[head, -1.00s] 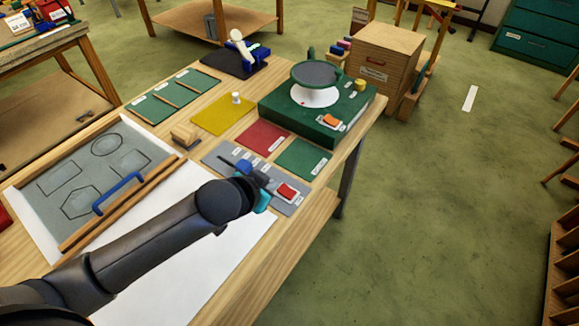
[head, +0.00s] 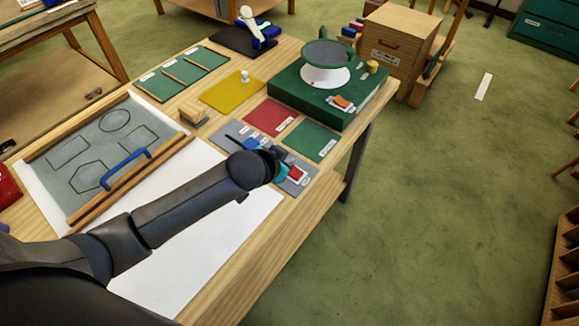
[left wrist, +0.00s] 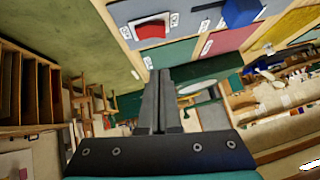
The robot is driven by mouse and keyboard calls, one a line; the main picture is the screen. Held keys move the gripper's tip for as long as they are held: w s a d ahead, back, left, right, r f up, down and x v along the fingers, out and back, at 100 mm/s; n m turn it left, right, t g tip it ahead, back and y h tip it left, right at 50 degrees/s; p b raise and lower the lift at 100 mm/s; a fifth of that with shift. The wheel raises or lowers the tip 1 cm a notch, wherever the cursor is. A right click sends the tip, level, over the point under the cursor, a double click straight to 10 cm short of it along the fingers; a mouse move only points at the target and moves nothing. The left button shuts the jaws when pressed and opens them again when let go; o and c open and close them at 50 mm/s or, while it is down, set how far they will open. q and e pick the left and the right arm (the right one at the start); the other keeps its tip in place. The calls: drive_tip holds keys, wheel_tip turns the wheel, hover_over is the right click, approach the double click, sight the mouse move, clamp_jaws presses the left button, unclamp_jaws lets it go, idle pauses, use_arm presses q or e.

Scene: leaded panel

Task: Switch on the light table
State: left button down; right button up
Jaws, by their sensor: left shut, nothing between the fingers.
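A red rocker switch (head: 297,174) in a white frame sits at the near right end of a grey control panel (head: 222,137) on the bench. In the left wrist view the red switch (left wrist: 151,30) lies above the fingertips in the picture, with a small label on each side. My left gripper (head: 284,167) is beside the switch in the head view and partly covers the panel. In the left wrist view its fingers (left wrist: 158,76) are together and empty. No contact with the switch can be made out. A plain white surface (head: 220,245) lies under my left arm. My right gripper is out of view.
A blue knob (left wrist: 240,12) is also on the panel. A green box with a round turntable (head: 325,62) and an orange switch (head: 341,103) stands behind. Red, green and yellow sheets (head: 232,92) lie nearby. A grey board with a blue handle (head: 126,168) is at left.

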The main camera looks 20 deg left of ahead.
sight(294, 165)
use_arm(q)
drive_tip(key=x, duration=0.3)
drive_tip(key=shift+w+f+b, duration=0.25)
drive_tip(key=shift+w+b, duration=0.05)
drive_tip(key=shift+b, duration=0.05)
drive_tip(key=f, duration=0.3)
drive_tip(key=shift+w+a, duration=0.2)
drive_tip(key=shift+f+b, duration=0.3)
drive_tip(key=shift+f, duration=0.3)
drive_tip(key=shift+a, duration=0.1)
